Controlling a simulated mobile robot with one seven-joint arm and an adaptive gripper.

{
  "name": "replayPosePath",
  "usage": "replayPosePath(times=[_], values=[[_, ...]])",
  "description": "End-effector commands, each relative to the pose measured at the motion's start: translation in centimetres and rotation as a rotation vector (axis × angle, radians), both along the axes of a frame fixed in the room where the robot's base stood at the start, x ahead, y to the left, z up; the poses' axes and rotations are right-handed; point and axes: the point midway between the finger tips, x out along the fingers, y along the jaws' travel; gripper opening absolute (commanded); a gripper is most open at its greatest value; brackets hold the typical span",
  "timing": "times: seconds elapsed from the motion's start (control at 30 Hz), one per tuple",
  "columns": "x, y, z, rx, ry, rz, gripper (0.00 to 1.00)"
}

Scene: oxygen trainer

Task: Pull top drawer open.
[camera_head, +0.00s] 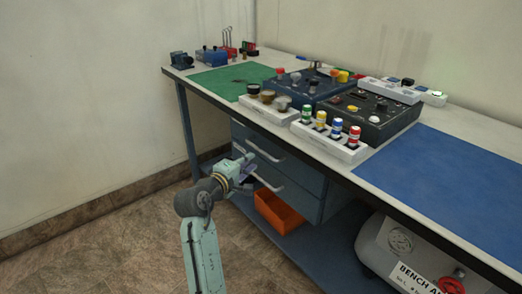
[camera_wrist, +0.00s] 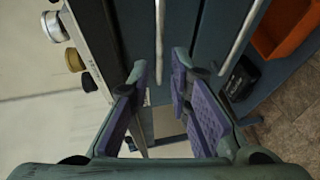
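The top drawer (camera_head: 262,139) is the upper of the blue drawers under the bench and looks closed. Its pale bar handle (camera_head: 265,151) also shows upright in the wrist view (camera_wrist: 160,35). My gripper (camera_head: 246,168) is at the drawer fronts, near the handles. In the wrist view my gripper (camera_wrist: 161,68) is open, with a purple-padded finger on each side of the top handle's line. A gap shows between the fingers and the bar. I cannot tell how deep the bar sits between the fingertips.
A lower drawer handle (camera_head: 268,184) also shows right of my fingers in the wrist view (camera_wrist: 240,40). An orange bin (camera_head: 279,211) sits on the lower shelf. The bench top (camera_head: 350,176) overhangs the drawers. A grey compressor (camera_head: 385,250) stands at right. The floor at left is clear.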

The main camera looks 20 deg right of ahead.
Motion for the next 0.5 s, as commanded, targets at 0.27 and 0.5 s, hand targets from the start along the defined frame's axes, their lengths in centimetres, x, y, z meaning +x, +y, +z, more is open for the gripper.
replayPosePath(times=[0.27,0.5], values=[[3.5,-3.7,-0.7,0.002,-0.003,0.002,0.18],[5.9,-6.1,-1.5,0.002,-0.005,0.004,0.18]])
